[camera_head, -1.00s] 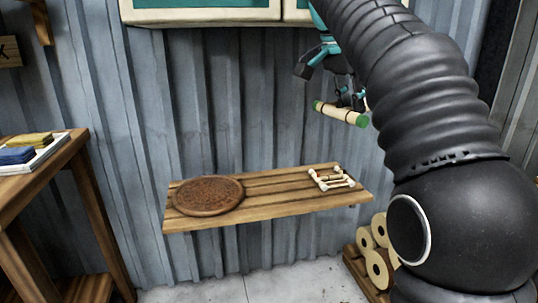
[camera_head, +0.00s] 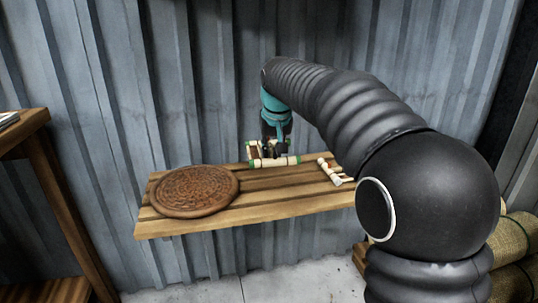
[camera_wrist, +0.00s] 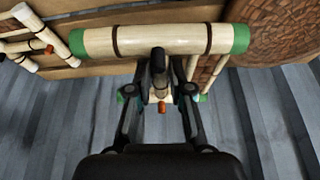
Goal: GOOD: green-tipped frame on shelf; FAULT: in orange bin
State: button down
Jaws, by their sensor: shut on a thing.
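A pale rattan frame with green tips (camera_head: 274,162) is held by my gripper (camera_head: 270,148) at the wooden shelf (camera_head: 270,187), between the round woven mat and another frame. In the wrist view the green-tipped frame (camera_wrist: 160,41) spans the top, and my gripper (camera_wrist: 160,88) is shut on its middle part. Whether the frame touches the shelf I cannot tell. A second rattan frame (camera_head: 335,172) with whitish tips lies at the right part of the shelf, partly behind my arm. The orange bin does not show.
A round brown woven mat (camera_head: 194,191) covers the shelf's left part. Corrugated metal wall (camera_head: 190,80) stands close behind. A wooden table (camera_head: 50,180) is at the left, and burlap rolls (camera_head: 512,240) are low at the right.

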jog(key=shift+w+a+f+n, duration=0.2)
jog(key=shift+w+a+f, duration=0.15)
jog(key=shift+f, duration=0.2)
jog(key=shift+w+a+f+n, duration=0.2)
jog(key=shift+w+a+f, duration=0.1)
jog(key=shift+f, duration=0.25)
jog(key=b, duration=0.5)
send_over(267, 184)
jog(key=f, duration=0.2)
jog(key=s+f, duration=0.1)
jog(key=f, duration=0.1)
jog(key=shift+d, duration=0.25)
jog(key=shift+f+b, duration=0.35)
jog(key=shift+f, duration=1.05)
jog(key=shift+f, duration=0.1)
jog(key=c, duration=1)
grip_release()
notch_tip(267, 184, up, 9)
jog(key=p, duration=0.8)
